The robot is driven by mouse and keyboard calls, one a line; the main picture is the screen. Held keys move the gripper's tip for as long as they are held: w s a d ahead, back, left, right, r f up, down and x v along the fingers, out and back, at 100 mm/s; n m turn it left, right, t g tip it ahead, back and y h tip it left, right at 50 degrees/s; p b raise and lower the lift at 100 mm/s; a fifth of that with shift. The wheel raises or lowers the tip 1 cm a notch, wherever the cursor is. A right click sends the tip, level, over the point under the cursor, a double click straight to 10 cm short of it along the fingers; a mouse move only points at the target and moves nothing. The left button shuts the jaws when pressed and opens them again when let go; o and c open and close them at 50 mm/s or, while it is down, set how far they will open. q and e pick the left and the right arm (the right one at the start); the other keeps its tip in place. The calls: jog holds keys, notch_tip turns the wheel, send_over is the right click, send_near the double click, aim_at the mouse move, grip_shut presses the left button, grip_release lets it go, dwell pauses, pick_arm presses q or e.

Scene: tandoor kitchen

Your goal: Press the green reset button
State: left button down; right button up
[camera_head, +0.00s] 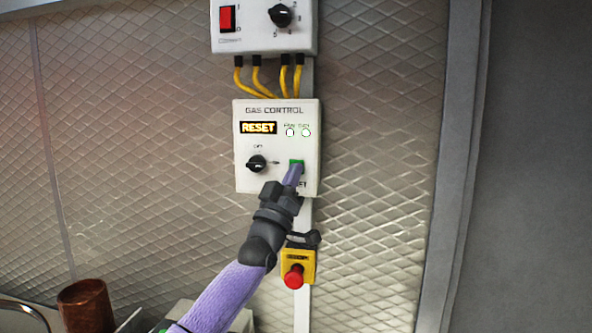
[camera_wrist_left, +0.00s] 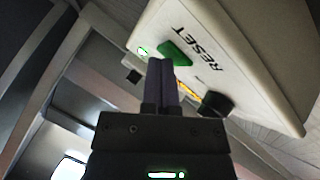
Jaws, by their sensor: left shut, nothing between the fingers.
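The green reset button (camera_head: 297,164) sits at the lower right of the white gas control box (camera_head: 270,121) on the wall. In the left wrist view the green button (camera_wrist_left: 175,53) shows beside the word RESET, just past my fingertips. My left gripper (camera_head: 294,172) is shut and empty, with its tips at the button's lower part in the head view. In the left wrist view the shut fingers (camera_wrist_left: 161,66) reach up close to the button. I cannot tell whether they touch it. My right gripper is not in view.
A black knob (camera_head: 257,163) is left of the button. A red emergency button (camera_head: 293,277) on a yellow box is below. A switch box (camera_head: 263,38) with a red switch is above, joined by yellow cables (camera_head: 257,77). A brown cup (camera_head: 87,307) stands at lower left.

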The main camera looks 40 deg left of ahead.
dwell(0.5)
pick_arm(q)
jog(key=shift+s+d+r+p, duration=0.1)
jog(key=shift+s+d+p, duration=0.15)
jog(key=shift+p, duration=0.25)
jog(key=shift+s+d, duration=0.1)
jog(key=shift+s, duration=0.3)
jog(key=shift+p, duration=0.35)
jog(key=s+d+p, duration=0.1)
jog(key=s+p, duration=0.1)
jog(key=s+d+p, duration=0.1)
jog(key=s+p, duration=0.1)
jog(key=shift+s+d, duration=0.2)
